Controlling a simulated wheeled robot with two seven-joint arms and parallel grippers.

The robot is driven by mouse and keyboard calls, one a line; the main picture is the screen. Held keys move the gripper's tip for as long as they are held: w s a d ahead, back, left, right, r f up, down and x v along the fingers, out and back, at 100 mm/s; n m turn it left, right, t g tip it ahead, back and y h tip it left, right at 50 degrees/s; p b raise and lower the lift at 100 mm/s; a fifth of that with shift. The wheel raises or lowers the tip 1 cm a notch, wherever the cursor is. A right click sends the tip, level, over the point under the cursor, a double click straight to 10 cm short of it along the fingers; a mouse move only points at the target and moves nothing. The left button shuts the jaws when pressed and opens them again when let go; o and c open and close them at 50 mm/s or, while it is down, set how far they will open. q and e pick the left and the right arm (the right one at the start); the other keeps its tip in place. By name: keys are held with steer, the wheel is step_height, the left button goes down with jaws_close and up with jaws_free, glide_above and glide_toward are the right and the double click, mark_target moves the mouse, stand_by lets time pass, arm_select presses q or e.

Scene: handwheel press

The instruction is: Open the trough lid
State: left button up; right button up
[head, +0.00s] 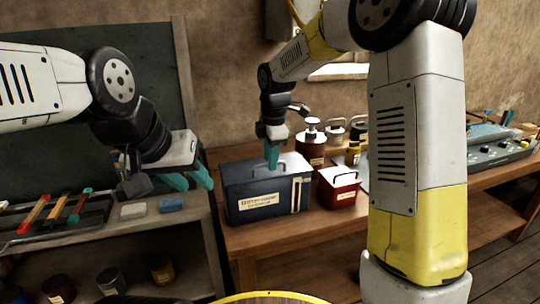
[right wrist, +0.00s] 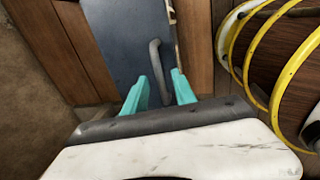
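The trough is a dark blue-grey box (head: 248,208) with a pale label, standing on the wooden bench. Its closed lid (head: 236,172) has a grey bar handle, clearly seen in the right wrist view (right wrist: 156,62). My right gripper (head: 272,162) points down at the lid's handle. In the right wrist view its teal fingers (right wrist: 163,88) stand apart, one on each side of the handle, with gaps visible. My left gripper (head: 192,178) is in the air left of the trough, empty, with its teal fingers apart.
A small red box (head: 338,190) with a handle stands just right of the trough. Brown jars (head: 310,150) stand behind it. A shelf unit at left holds tools, a white block (head: 133,211) and a blue block (head: 171,205). A control panel (head: 490,146) is at far right.

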jaws_close()
stand_by(1.4)
